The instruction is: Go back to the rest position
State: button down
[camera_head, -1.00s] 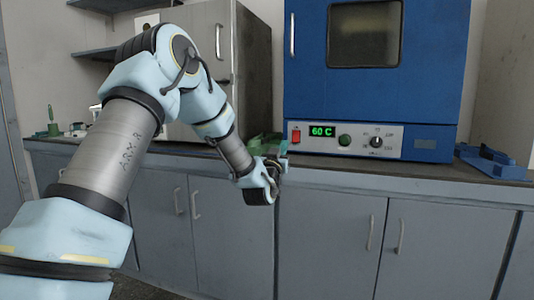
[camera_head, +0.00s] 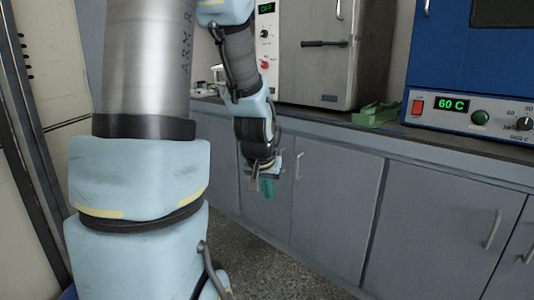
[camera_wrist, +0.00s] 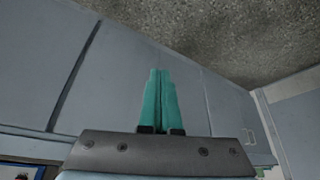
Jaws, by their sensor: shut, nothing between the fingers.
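My gripper (camera_head: 266,188) hangs pointing down in front of the grey base cabinets in the head view. Its green fingers are together with nothing between them. In the wrist view the two green fingers (camera_wrist: 160,100) lie side by side, closed, with cabinet fronts and the speckled floor beyond them. My gripper is below the counter edge and appears clear of the cabinet doors. My arm is bent, with the forearm dropping to the gripper.
The counter (camera_head: 340,128) runs along the wall above the grey cabinets (camera_head: 330,200). On it stand a blue oven (camera_head: 450,70) reading 60 C, a grey cabinet-like appliance (camera_head: 330,60) with a dark handle, and a green holder (camera_head: 377,114). Open floor (camera_head: 270,265) lies in front.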

jog(key=s+a+f+n+g+y, duration=0.1)
jog(key=s+a+n+g, duration=0.15)
jog(key=s+a, duration=0.6)
notch_tip(320, 180, up, 25)
jog(key=s+d+g+p, duration=0.1)
jog(key=s+p, duration=0.1)
jog(key=p, duration=2.3)
jog(key=shift+d, duration=0.25)
